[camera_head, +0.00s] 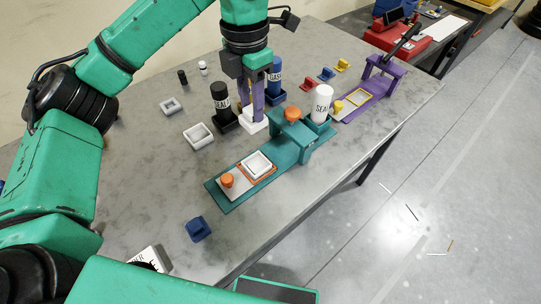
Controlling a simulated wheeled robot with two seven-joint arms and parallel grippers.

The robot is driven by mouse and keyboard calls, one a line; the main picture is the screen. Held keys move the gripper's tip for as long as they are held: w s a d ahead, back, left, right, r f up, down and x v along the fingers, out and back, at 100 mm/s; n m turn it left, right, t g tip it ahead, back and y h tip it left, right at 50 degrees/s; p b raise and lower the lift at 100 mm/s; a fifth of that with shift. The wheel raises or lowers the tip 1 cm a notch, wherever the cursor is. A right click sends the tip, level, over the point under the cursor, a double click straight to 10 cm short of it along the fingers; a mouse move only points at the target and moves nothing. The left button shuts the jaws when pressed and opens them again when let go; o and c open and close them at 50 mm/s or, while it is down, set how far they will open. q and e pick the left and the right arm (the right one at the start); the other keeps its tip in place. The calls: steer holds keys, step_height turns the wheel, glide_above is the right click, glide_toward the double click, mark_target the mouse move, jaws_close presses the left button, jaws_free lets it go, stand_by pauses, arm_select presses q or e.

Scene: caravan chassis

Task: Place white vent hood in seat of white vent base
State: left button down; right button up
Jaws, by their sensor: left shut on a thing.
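My left gripper (253,108) points down over the middle of the table. Its purple fingers are shut on a small white part (254,124), which looks like the white vent hood. The fingers partly hide it, and I cannot tell whether it touches the table. A white square part with a recessed middle, which looks like the white vent base (257,163), sits on the teal fixture (232,200), with an orange edge around it. It is in front of the held part in the picture, apart from it. My right gripper is not in view.
An orange-knobbed clamp (293,115) stands beside the base on the fixture. A black bottle (221,101), a blue bottle (274,77) and a white bottle (321,103) stand close to the gripper. White square frames (198,136) lie left. A purple fixture (366,98) is right.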

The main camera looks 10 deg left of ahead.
mark_target(250, 125)
arm_select(q)
steer(key=f, duration=0.5)
steer(key=shift+s+a+f+p, duration=0.2)
steer(key=shift+a+f+p, duration=0.1)
steer(key=shift+f+p, duration=0.1)
steer(key=f+p, duration=0.1)
steer(key=f, duration=0.4)
steer(key=f+p, duration=0.1)
steer(key=f, duration=0.4)
steer(key=shift+w+d+f+p, duration=0.15)
steer(key=shift+d+f+p, duration=0.05)
steer(key=shift+p, duration=0.15)
steer(key=shift+f, duration=0.2)
steer(key=shift+w+f+b, duration=0.1)
steer(key=shift+f+b, duration=0.15)
steer(key=shift+b, duration=0.1)
steer(key=c, duration=0.5)
jaws_free()
steer(key=shift+r, duration=0.15)
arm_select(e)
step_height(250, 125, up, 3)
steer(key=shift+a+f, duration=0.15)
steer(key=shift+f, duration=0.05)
arm_select(q)
steer(key=shift+r, duration=0.1)
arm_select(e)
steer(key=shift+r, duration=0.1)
